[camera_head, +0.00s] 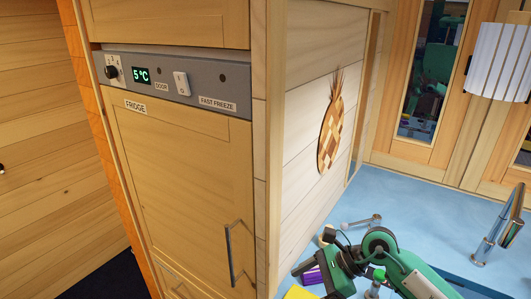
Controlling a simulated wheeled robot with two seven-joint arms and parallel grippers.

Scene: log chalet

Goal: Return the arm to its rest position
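My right arm comes in at the bottom right, with green links and a dark wrist. Its dark gripper (318,270) is low in the picture, in front of the blue surface and right of the fridge cabinet. Something purple (313,275) shows beside the dark gripper parts; I cannot tell whether it is held or lies behind. The finger gap is not clear at this size. My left arm and gripper are not in view.
A wooden fridge cabinet (185,190) with a metal handle (231,255) and a grey control panel (165,80) stands at the left, close to the arm. A yellow thing (300,293) lies at the bottom edge. A metal tap (497,228) rises at the right.

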